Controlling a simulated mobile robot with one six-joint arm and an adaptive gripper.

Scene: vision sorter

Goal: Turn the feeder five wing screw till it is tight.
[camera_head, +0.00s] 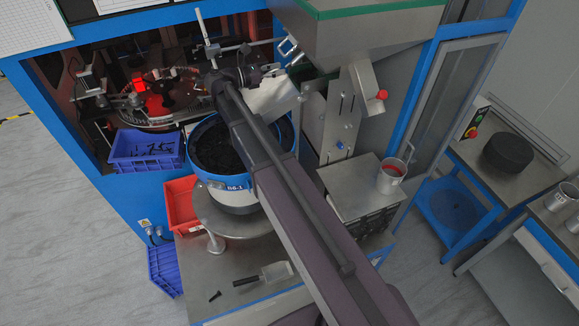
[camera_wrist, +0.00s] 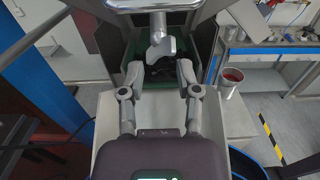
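A grey metal wing screw (camera_wrist: 161,46) shows at the top middle of the wrist view, on a metal shaft. It is probably the metal piece (camera_head: 288,48) beside the feeder hopper (camera_head: 370,40) in the head view. I see no label that says feeder five. My gripper (camera_wrist: 160,72) has its two fingers apart, one on each side below the wing screw, with nothing clearly held between them. In the head view the end of my gripper (camera_head: 272,70) is close to the metal piece; my arm hides part of the area. Whether the fingers touch the screw cannot be told.
A blue-rimmed bowl (camera_head: 203,172) with black parts stands below my arm. A red bin (camera_head: 178,207) and a blue crate (camera_head: 145,160) are on the left. A steel mug (camera_head: 391,176) stands on the metal box to the right. The blue machine frame (camera_head: 415,110) is close by.

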